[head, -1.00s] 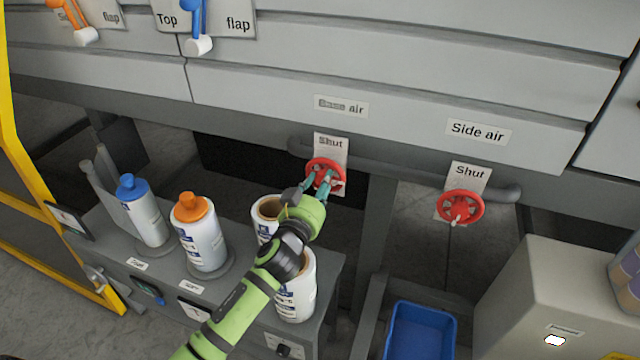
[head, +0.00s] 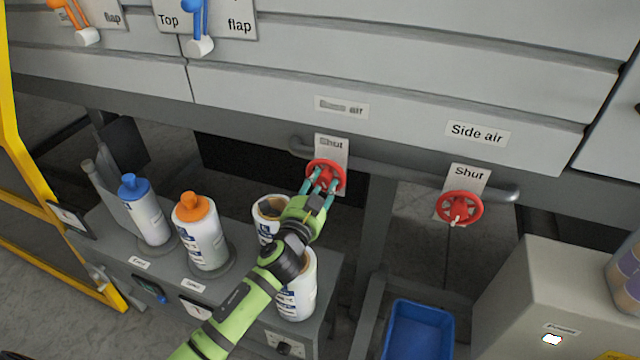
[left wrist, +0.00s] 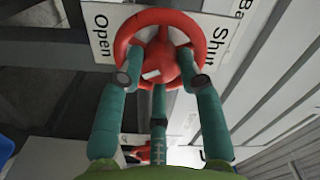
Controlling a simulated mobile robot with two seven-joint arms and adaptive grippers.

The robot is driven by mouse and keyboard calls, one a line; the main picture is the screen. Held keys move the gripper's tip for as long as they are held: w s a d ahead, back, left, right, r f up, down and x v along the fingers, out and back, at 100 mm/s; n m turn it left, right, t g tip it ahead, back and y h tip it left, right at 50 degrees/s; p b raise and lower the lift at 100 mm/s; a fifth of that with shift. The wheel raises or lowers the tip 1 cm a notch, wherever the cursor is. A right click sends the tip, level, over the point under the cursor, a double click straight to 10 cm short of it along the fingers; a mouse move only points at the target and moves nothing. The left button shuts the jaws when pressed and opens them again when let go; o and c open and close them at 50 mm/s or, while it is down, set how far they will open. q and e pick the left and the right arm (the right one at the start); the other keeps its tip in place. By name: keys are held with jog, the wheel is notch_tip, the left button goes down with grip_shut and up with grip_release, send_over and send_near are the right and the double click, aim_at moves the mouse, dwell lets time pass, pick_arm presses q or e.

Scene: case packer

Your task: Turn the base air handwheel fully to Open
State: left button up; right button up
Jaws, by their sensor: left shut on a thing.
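The base air handwheel (head: 326,176) is a red spoked wheel on the grey pipe, under a label (head: 341,107) that is blurred but ends in "air". My left gripper (head: 321,184) is shut on it from below. In the left wrist view the red wheel (left wrist: 160,47) fills the top centre, and the gripper's teal fingers (left wrist: 160,80) reach its rim and spokes. The sign plate behind it reads "Open" (left wrist: 102,36) on the left and "Shut" on the right. In the head view only "Shut" (head: 331,143) shows above the wheel. My right gripper is not in view.
The side air handwheel (head: 460,208) is to the right under its "Side air" label (head: 478,133). Bottles with blue (head: 146,209) and orange (head: 201,231) caps and white containers (head: 297,285) stand on a grey bench below. A blue bin (head: 419,330) is at lower right.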

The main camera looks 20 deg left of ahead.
pick_arm(q)
jog(key=m, duration=0.6)
jog(key=shift+d+r+m+p, duration=0.2)
jog(key=shift+r+m+p, duration=0.15)
jog(key=shift+m+p, duration=0.05)
jog(key=shift+f, duration=0.1)
dwell(0.3)
jog(key=o, duration=1.1)
jog(key=shift+o, duration=0.2)
jog(key=shift+d+f, duration=0.1)
jog(key=shift+d, duration=0.05)
jog(key=shift+s+a+f, duration=0.2)
jog(key=shift+s, duration=0.1)
jog(key=s, duration=1.1)
jog(key=shift+s+r, duration=0.15)
jog(key=shift+r, duration=0.05)
